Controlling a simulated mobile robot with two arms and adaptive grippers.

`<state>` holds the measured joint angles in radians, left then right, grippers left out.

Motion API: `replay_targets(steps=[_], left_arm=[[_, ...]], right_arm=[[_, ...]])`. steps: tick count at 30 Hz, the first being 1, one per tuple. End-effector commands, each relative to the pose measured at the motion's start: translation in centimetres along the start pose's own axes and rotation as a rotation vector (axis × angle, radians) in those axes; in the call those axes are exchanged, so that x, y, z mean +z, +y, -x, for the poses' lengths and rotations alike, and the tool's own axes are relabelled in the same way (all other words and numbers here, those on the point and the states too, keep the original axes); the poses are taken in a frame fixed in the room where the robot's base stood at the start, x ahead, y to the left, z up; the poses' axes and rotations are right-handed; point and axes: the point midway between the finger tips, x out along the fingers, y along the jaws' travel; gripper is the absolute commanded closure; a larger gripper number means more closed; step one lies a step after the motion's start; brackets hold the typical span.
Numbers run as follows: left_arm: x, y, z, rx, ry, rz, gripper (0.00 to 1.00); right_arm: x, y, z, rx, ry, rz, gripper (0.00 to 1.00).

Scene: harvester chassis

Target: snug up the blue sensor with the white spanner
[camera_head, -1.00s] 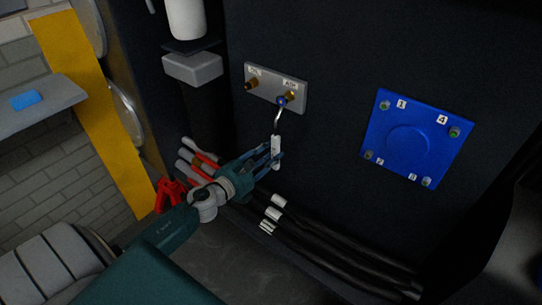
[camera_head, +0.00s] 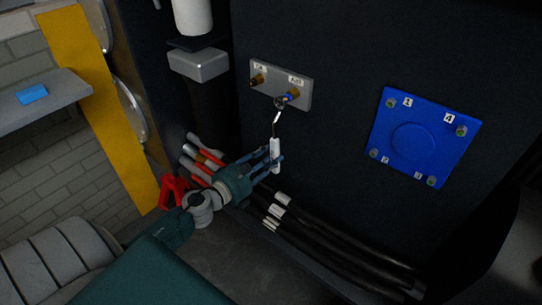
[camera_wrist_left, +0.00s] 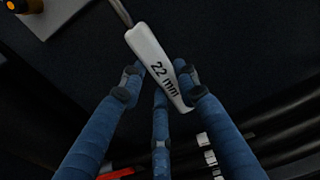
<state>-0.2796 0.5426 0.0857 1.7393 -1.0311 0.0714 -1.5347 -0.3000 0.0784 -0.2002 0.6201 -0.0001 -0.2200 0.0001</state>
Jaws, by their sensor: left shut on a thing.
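The white spanner (camera_head: 275,152) has a white handle and a thin metal shank. Its handle is marked "22 mm" in the left wrist view (camera_wrist_left: 158,62). My left gripper (camera_head: 274,161) is shut on the handle, with its blue fingers around it. The blue sensor (camera_head: 293,96) sits on the right brass fitting of a grey block (camera_head: 280,78). The spanner's metal head (camera_head: 280,103) is at the sensor's lower left, close to it and seemingly not around it. Whether they touch is unclear. My right gripper is out of view.
A brass fitting (camera_head: 257,80) is on the block's left. A blue plate (camera_head: 425,138) with numbered bolts is on the dark panel at right. Black hoses (camera_head: 340,245) run below, and red-banded hoses (camera_head: 205,155) lie behind my gripper. A blue item (camera_head: 33,93) lies on a shelf.

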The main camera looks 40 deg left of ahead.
Motion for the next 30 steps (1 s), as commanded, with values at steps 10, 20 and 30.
replay_targets(steps=[10, 20, 30], left_arm=[[-0.6, -0.1, 4.2, 0.001, 0.001, 0.002, 1.00], [-0.7, -0.1, 7.4, 0.000, -0.001, 0.001, 1.00], [-0.6, -0.1, 7.6, 0.000, -0.001, 0.000, 1.00]], right_arm=[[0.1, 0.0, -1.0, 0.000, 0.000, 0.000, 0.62], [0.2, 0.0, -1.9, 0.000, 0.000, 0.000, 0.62], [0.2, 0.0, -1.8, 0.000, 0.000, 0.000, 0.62]])
